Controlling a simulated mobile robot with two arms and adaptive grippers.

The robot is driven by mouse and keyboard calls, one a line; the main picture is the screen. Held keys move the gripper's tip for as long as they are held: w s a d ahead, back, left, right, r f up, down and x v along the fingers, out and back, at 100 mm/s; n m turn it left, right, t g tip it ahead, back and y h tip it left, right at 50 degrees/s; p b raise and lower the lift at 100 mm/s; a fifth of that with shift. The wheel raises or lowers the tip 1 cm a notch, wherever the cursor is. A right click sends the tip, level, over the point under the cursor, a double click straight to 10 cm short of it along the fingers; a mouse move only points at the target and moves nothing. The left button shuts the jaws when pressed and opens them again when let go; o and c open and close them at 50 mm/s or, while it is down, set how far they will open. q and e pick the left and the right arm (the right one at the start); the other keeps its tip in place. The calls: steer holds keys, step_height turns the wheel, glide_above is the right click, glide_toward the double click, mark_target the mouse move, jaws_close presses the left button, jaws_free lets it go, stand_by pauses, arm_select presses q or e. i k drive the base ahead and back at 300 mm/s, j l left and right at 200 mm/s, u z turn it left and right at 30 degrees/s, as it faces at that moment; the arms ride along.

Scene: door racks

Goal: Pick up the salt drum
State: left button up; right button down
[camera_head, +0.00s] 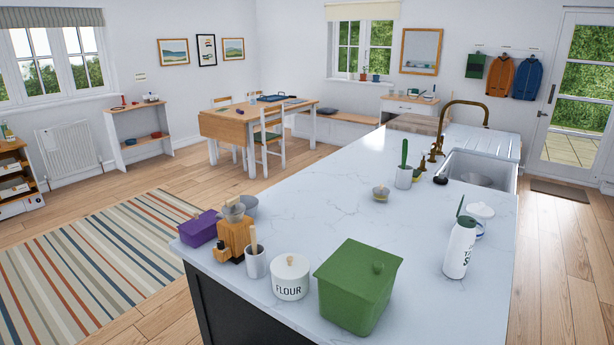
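A white cylinder (459,250), which looks like the salt drum, stands on the right side of the white marble island top (330,215). It appears tilted in this view, near the counter's right edge. Dark lettering shows on its side, only partly readable, with a large "S". A dark green piece shows above its top. A white lidded jar (482,212) stands just behind it and is partly hidden by it. Neither of my grippers is in view.
The sink (477,171) and brass tap lie behind the drum. Counter between bin and drum is clear.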

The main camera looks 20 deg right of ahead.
mark_target(462, 238)
steer(key=i+j+z, duration=0.15)
steer(key=z, duration=0.25)
steer(key=i+j+z, duration=0.1)
steer(key=j+z, duration=0.3)
steer(key=i+j+z, duration=0.1)
steer(key=z, duration=0.35)
steer(key=j+z, duration=0.65)
steer(key=z, duration=0.15)
steer(key=j+z, duration=0.2)
steer(key=k+j+z, duration=0.2)
steer(key=j, duration=0.2)
steer(key=i+l+u, duration=0.1)
steer(key=i+l, duration=0.1)
